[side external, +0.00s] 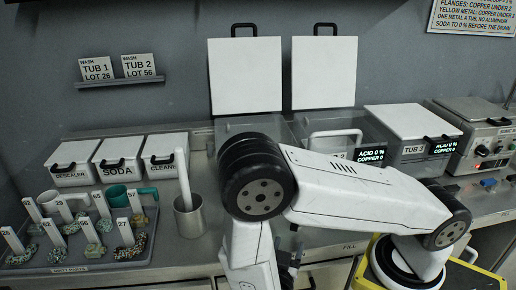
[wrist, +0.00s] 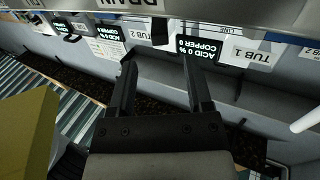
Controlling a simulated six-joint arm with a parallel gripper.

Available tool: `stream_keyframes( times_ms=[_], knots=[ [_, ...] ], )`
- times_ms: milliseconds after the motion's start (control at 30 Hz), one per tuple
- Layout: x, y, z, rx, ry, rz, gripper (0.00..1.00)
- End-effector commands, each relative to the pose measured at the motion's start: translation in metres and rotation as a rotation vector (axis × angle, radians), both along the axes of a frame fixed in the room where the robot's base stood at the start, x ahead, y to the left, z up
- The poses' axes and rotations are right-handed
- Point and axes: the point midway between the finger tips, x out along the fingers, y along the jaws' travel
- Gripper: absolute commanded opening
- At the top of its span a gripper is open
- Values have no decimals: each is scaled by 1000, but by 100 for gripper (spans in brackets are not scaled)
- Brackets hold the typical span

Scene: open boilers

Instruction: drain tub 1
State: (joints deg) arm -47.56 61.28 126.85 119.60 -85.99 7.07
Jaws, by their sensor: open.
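Tub 1 is mostly behind my arm in the side external view; its clear wall (side external: 228,128) shows a little, with a white lid (side external: 245,75) standing upright behind it. In the wrist view the tub 1 label (wrist: 251,55) and a display (wrist: 198,48) reading acid 0 %, copper 0 appear upside down. A plate with the word DRAIN (wrist: 130,3) is cut off at the top edge. A small black part (wrist: 160,30) lies beyond my fingertips; I cannot tell what it is. My gripper (wrist: 159,64) is open and empty, low by the bench front.
Tub 2's label (wrist: 138,31) is beside tub 1's. Tub 3 (side external: 410,146) has its lid down. A tray (side external: 65,266) of tagged pieces and mugs, a metal pot (side external: 189,220) and three lidded bins (side external: 118,160) stand left. A yellow block (wrist: 25,135) fills the wrist view's lower left.

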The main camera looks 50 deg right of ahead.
Motion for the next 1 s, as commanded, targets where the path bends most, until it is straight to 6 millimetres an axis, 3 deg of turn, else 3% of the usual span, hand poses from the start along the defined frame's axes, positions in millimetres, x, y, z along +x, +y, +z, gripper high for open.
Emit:
stream_keyframes(
  times_ms=[467,1000],
  knots=[
    [1,-5,1,0,1,2,65],
    [16,-52,1,0,1,-1,65]
  ],
)
